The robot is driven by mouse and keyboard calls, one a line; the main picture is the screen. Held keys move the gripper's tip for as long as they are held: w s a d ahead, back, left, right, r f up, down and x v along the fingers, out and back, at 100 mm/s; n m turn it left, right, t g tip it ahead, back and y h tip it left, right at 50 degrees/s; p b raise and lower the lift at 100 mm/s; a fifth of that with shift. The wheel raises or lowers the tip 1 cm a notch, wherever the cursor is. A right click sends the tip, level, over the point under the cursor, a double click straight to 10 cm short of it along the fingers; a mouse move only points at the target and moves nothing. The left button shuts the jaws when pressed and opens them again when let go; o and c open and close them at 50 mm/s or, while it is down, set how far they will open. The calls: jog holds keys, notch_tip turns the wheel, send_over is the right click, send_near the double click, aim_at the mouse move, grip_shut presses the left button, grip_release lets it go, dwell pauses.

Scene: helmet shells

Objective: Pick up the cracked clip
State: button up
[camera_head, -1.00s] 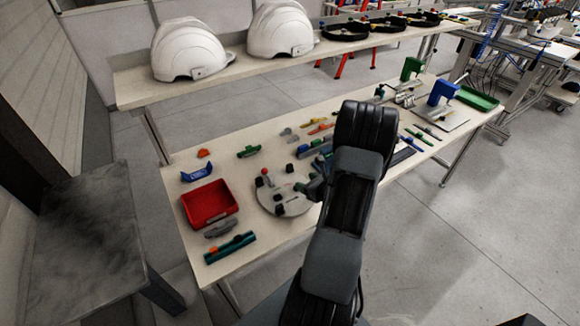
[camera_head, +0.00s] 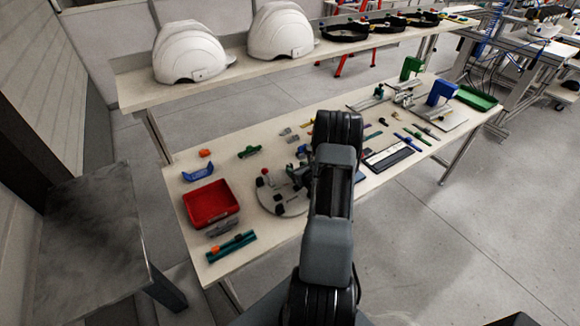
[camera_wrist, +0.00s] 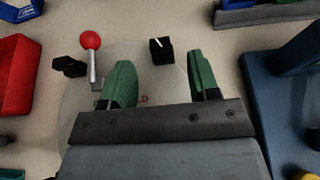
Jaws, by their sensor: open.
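No crack can be made out on any part, so I cannot tell which piece is the cracked clip. Small clip-like parts on the table are an orange one (camera_head: 205,152), a green one (camera_head: 249,152), a blue one (camera_head: 198,173) and grey ones (camera_head: 286,131). My gripper (camera_wrist: 160,76) has green fingers, spread apart with nothing between them. It is over the round light-grey plate (camera_wrist: 142,55), which also shows in the head view (camera_head: 290,208). The plate carries a red-knobbed lever (camera_wrist: 90,41) and black blocks (camera_wrist: 161,50). My arm hides part of the table's middle.
A red tray (camera_head: 212,222) stands left of the plate, with a teal strip (camera_head: 230,247) in front. A blue part (camera_wrist: 262,95) lies right of my gripper. White helmet shells (camera_head: 190,52) sit on the raised shelf (camera_head: 245,72). Green and blue fixtures (camera_head: 441,93) stand far right.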

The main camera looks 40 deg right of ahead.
aim_at(290, 165)
jog(key=shift+p+x, duration=0.5)
jog(key=shift+x, duration=1.5)
jog(key=c, duration=1)
jog(key=shift+r, duration=0.1)
